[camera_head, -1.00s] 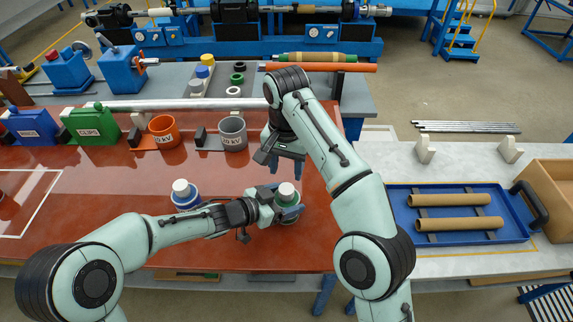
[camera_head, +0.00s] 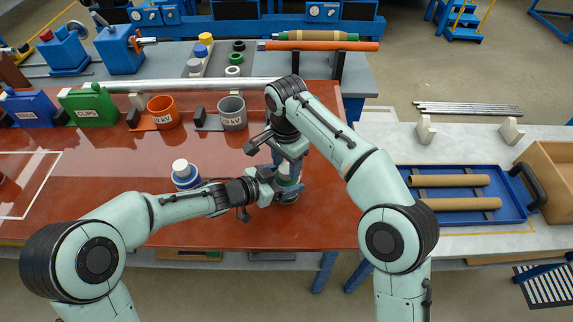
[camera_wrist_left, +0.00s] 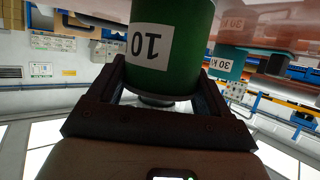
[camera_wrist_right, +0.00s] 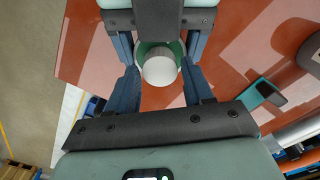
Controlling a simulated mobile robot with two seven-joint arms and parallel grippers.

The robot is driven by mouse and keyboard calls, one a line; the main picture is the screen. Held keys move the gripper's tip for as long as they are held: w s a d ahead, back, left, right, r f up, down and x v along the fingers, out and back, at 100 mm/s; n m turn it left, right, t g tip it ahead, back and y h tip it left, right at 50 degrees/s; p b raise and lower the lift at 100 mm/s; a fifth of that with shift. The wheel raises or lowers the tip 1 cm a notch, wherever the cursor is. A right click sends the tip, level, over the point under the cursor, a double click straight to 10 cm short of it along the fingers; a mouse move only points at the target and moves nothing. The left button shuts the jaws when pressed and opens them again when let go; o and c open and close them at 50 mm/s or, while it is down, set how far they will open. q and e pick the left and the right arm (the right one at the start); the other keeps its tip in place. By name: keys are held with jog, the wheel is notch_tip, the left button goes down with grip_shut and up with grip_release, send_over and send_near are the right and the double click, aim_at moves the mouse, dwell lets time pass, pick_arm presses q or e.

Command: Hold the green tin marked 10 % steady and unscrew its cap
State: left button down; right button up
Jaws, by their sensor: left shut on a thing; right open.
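The green tin with a white label reading 10 (camera_wrist_left: 165,45) is between the fingers of my left gripper (camera_wrist_left: 163,88), which is shut on its side. In the head view the tin (camera_head: 287,183) stands upright near the front of the red-brown table, partly hidden by both grippers. Its white cap (camera_wrist_right: 160,70) shows from above in the right wrist view. My right gripper (camera_wrist_right: 160,90) is open and points down over the tin. Its two fingers are on opposite sides of the cap, with visible gaps. The exact height of the fingertips against the cap is unclear.
A blue tin with a white cap (camera_head: 183,173) stands to the left, close to my left forearm. Orange (camera_head: 163,112) and grey (camera_head: 232,114) cups and a green box (camera_head: 90,105) stand behind. A blue tray with brown tubes (camera_head: 460,222) lies to the right.

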jog(key=shift+f, duration=0.7)
